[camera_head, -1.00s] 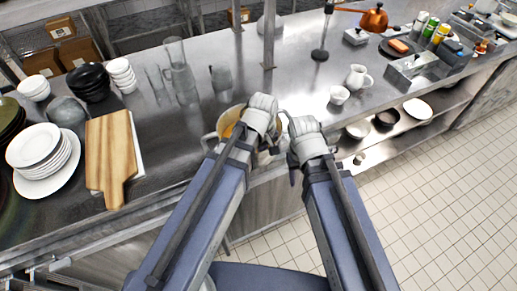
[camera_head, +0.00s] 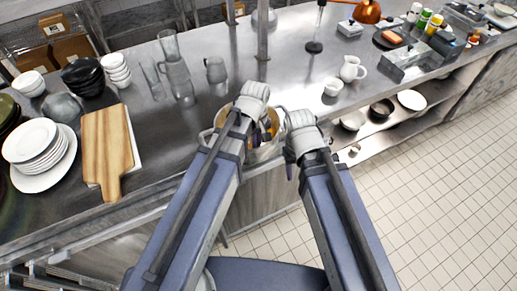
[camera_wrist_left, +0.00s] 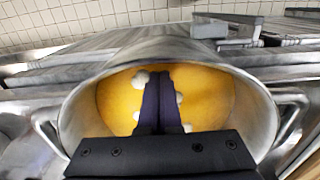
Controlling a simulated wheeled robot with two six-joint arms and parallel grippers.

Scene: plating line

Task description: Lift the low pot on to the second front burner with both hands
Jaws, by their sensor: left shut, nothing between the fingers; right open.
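The low pot (camera_head: 262,152) is a metal pot with two side handles, at the front edge of the steel counter. My left arm partly covers it in the head view. In the left wrist view the pot (camera_wrist_left: 88,78) is open and holds something yellow-orange with white pieces; its handles show at both sides. My left gripper (camera_wrist_left: 159,80) is shut and empty, its dark fingers in front of the pot's contents; whether they touch is unclear. My right gripper (camera_head: 291,168) is open by the pot's right side; its fingertips are small and partly hidden. No burner can be made out.
A wooden board (camera_head: 107,150) and stacked white plates (camera_head: 40,150) stand at left. Glass jugs (camera_head: 176,75) and a grey mug (camera_head: 215,69) are behind the pot. A white pitcher (camera_head: 352,69) and cup (camera_head: 333,86) stand right. Tiled floor is open at right.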

